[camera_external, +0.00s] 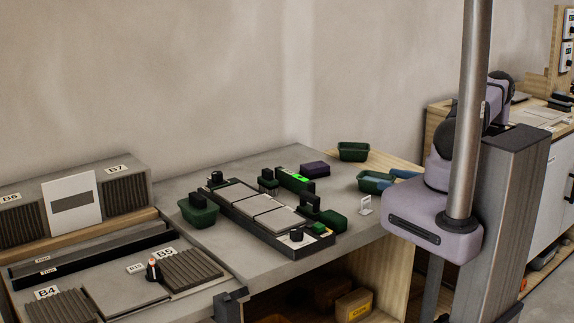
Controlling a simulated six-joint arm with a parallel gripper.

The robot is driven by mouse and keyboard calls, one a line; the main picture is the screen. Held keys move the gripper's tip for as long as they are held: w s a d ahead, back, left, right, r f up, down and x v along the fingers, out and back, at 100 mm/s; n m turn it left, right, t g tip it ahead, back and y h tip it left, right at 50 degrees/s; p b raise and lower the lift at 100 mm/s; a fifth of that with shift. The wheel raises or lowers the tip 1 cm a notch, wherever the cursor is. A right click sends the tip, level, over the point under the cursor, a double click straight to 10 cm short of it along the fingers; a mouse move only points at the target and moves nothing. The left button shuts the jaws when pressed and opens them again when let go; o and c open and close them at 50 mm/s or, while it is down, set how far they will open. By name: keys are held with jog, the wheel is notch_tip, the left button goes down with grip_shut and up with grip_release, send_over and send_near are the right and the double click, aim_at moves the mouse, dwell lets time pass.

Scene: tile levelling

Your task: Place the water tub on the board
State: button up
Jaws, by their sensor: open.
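A green tub with a light blue surface inside, which looks like the water tub (373,187), stands on the right part of the grey worktop. A light blue piece lies at its right rim. The board (232,221) appears to be the long dark tray in the middle of the worktop, with several grey tiles on it. Dark blocks and a green-lit device stand along its edges. The tub stands apart from the board, to its right. My gripper does not show; only parts of my arm are in view at the right.
Another green tub (353,158) stands at the back right, and one with a dark object (198,217) stands left of the board. A purple block (315,169) lies behind the board. A small white stand (366,206) is near the water tub. Grey storage units fill the left.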

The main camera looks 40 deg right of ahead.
jog(key=b+v, duration=0.2)
jog(key=v, duration=0.5)
jog(key=shift+s+d+f+b, duration=0.1)
jog(key=shift+s+d+b, duration=0.1)
jog(key=shift+b, duration=0.1)
jog(key=shift+v, duration=0.9)
